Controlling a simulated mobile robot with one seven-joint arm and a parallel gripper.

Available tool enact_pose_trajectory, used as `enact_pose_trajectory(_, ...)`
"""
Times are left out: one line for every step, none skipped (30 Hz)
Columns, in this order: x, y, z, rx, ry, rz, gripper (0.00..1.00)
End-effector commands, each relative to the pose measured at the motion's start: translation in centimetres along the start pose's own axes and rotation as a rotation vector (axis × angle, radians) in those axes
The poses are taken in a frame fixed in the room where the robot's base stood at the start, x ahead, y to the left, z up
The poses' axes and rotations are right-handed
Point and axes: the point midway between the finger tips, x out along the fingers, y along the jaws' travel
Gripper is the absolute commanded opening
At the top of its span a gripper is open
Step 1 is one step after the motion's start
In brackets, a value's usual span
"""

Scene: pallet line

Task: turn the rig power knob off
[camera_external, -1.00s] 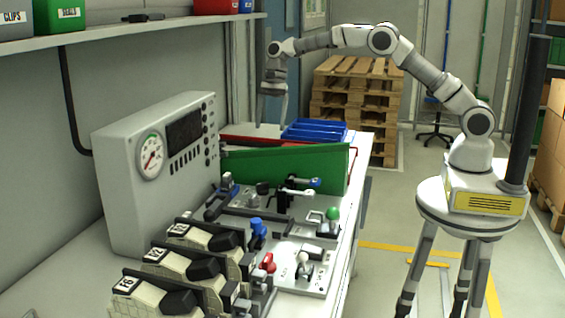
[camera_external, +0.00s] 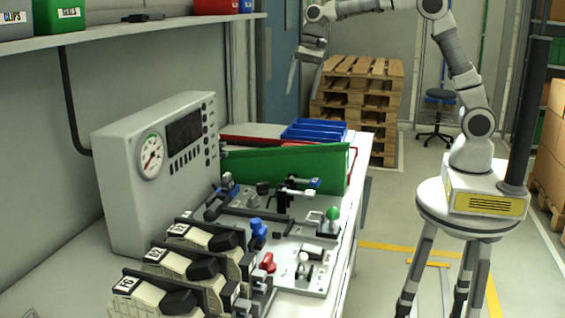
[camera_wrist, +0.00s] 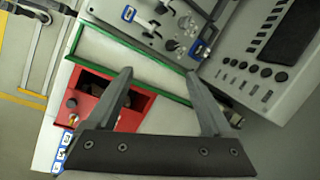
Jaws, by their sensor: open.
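The rig is a grey console (camera_external: 125,200) on the bench, with a dial gauge (camera_external: 151,155), a dark screen (camera_external: 184,134) and rows of small controls. Its face also shows at the right of the wrist view (camera_wrist: 235,50), with a row of round dark knobs or buttons (camera_wrist: 253,68). I cannot tell which control is the power knob; no label is readable. My gripper (camera_external: 304,76) is open and empty, high above the far end of the bench and apart from the console. In the wrist view its two fingers (camera_wrist: 158,74) are spread wide over the green-edged area.
A board with levers and coloured handles (camera_external: 290,240) lies before the console, beside a green panel (camera_external: 280,170). Blue trays (camera_external: 314,130) stand behind it. A red bin (camera_wrist: 102,116) shows below my fingers. A shelf (camera_external: 150,24) overhangs the wall side. Pallets (camera_external: 355,100) stand beyond.

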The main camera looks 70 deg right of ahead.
Motion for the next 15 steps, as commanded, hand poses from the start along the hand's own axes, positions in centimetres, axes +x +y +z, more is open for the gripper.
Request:
enact_pose_trajectory(-0.31, 0.22, 0.22, -0.013, 0.005, -0.003, 0.85)
enact_pose_trajectory(-0.4, 0.33, 0.31, -0.018, 0.006, -0.003, 0.85)
enact_pose_trajectory(-0.48, 0.46, 0.39, -0.024, 0.008, -0.003, 0.85)
enact_pose_trajectory(-0.54, 0.53, 0.44, -0.028, 0.009, -0.004, 0.85)
enact_pose_trajectory(-0.6, 0.58, 0.49, -0.03, 0.01, -0.004, 0.85)
enact_pose_trajectory(-0.66, 0.62, 0.52, -0.033, 0.011, -0.005, 0.85)
enact_pose_trajectory(-0.69, 0.64, 0.54, -0.035, 0.011, -0.005, 0.85)
enact_pose_trajectory(-0.71, 0.65, 0.55, -0.036, 0.012, -0.005, 0.85)
enact_pose_trajectory(-0.71, 0.65, 0.55, -0.036, 0.012, -0.005, 0.85)
enact_pose_trajectory(-0.71, 0.65, 0.55, -0.036, 0.012, -0.005, 0.85)
enact_pose_trajectory(-0.7, 0.65, 0.55, -0.036, 0.012, -0.005, 0.85)
enact_pose_trajectory(-0.7, 0.65, 0.54, -0.036, 0.012, -0.005, 0.85)
enact_pose_trajectory(-0.7, 0.64, 0.54, -0.036, 0.012, -0.005, 0.85)
enact_pose_trajectory(-0.69, 0.64, 0.54, -0.036, 0.011, -0.005, 0.85)
enact_pose_trajectory(-0.68, 0.64, 0.54, -0.036, 0.012, -0.004, 0.85)
